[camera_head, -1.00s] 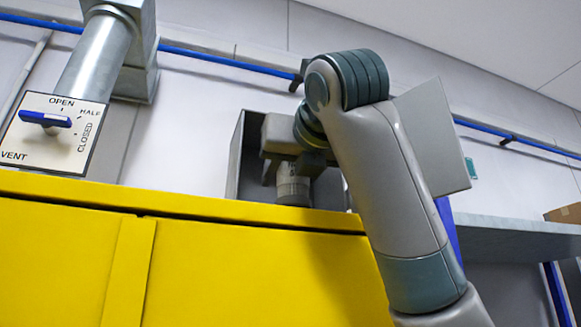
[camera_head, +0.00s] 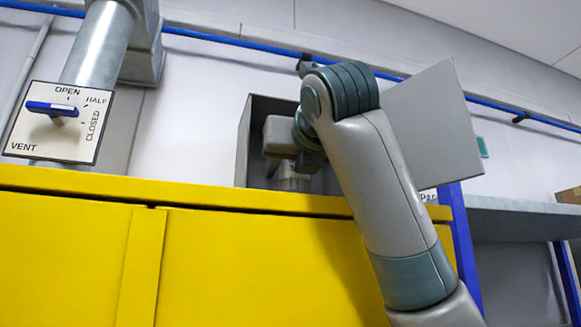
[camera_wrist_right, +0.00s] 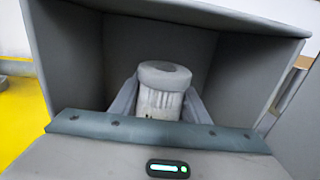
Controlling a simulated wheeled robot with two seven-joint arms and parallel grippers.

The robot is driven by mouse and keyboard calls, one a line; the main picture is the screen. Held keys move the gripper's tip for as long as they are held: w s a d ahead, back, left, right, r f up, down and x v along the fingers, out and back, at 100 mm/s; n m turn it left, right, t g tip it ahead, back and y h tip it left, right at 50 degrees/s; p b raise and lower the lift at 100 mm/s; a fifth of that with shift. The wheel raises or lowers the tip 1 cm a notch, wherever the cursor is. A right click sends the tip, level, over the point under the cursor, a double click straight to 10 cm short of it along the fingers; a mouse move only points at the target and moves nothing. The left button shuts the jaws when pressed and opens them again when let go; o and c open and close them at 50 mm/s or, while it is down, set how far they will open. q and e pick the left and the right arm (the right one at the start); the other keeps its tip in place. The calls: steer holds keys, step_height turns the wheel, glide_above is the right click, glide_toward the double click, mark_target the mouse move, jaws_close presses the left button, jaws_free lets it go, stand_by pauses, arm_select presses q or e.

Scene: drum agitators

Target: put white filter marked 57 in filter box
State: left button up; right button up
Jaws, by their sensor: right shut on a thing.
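The white filter, a pale cylinder with a thicker round cap, shows in the right wrist view (camera_wrist_right: 162,98) and partly in the head view (camera_head: 291,180). Its number cannot be read. My right gripper (camera_wrist_right: 160,106) is shut on it, one finger on each side. The filter is upright inside an open grey box (camera_head: 243,145), which I take for the filter box; its walls also surround the filter in the right wrist view (camera_wrist_right: 70,60). The cabinet's front edge hides the filter's lower end in the head view, so contact with the box floor cannot be told. My left gripper is out of view.
A grey panel (camera_head: 435,125) stands open at the box's right. The yellow cabinet (camera_head: 250,260) fills the front. A vent panel with a blue handle (camera_head: 52,108) is at left, below a duct. A grey shelf (camera_head: 525,208) is at right.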

steer(key=shift+w+a+f, duration=0.1)
steer(key=shift+w+f, duration=0.1)
steer(key=shift+f, duration=0.35)
steer(key=o, duration=1.1)
steer(key=shift+o, duration=0.2)
steer(key=shift+d, duration=0.35)
steer(key=shift+a, duration=0.2)
steer(key=shift+s+f, duration=0.1)
